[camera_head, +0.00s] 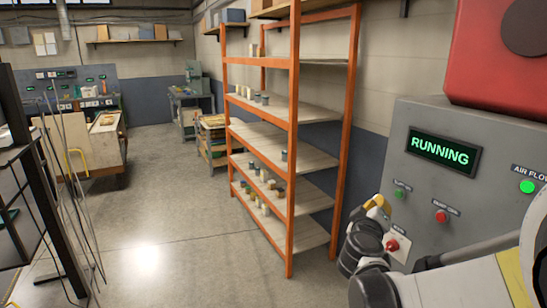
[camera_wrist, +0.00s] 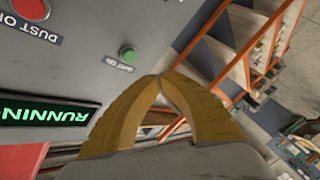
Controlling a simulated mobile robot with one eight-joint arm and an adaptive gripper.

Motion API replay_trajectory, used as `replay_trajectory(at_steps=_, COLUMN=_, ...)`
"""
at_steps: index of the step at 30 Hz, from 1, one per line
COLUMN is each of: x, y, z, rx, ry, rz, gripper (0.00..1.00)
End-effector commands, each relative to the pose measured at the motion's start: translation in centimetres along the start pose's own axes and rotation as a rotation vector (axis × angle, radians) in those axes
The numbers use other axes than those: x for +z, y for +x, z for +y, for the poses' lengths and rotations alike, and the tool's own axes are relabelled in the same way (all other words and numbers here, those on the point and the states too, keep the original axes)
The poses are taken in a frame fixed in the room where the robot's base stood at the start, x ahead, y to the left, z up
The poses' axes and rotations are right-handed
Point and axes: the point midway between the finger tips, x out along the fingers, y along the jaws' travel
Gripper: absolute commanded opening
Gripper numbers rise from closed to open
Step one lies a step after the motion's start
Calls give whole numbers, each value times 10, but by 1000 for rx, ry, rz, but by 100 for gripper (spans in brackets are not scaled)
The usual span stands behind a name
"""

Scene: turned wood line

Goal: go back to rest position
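My gripper (camera_head: 377,205) is in front of the lower left part of a grey control panel (camera_head: 405,130) at the right of the head view. In the wrist view, its two yellow fingers (camera_wrist: 160,77) meet at their tips with nothing between them. A green button (camera_wrist: 127,54) on the panel is just left of the tips in the wrist view, apart from them. My arm reaches in from the lower right of the head view.
The panel has a lit RUNNING display (camera_head: 443,152), a red button (camera_head: 441,216), a red knob (camera_head: 392,245) and a green light (camera_head: 527,187). An orange shelf rack (camera_head: 293,130) stands to the left. Wire stands are at far left. The floor (camera_head: 165,215) between is clear.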

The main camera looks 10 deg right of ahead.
Motion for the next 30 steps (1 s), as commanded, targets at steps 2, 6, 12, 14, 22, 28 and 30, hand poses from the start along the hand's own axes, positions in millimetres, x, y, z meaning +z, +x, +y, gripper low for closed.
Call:
replay_trajectory(at_steps=2, x=11, y=-15, z=1, rx=-33, ry=44, rz=-47, gripper=0)
replay_trajectory(at_steps=6, x=44, y=-62, z=-5, rx=-151, ry=163, rz=-188, gripper=0)
replay_trajectory(at_steps=12, x=91, y=-158, z=-46, rx=-415, ry=321, rz=-388, gripper=0)
replay_trajectory(at_steps=14, x=102, y=-189, z=-62, rx=-503, ry=359, rz=-434, gripper=0)
replay_trajectory(at_steps=22, x=120, y=-284, z=-110, rx=-785, ry=464, rz=-530, gripper=0)
replay_trajectory(at_steps=28, x=120, y=-296, z=-115, rx=-824, ry=478, rz=-539, gripper=0)
replay_trajectory(at_steps=30, x=120, y=-295, z=-115, rx=-823, ry=478, rz=-539, gripper=0)
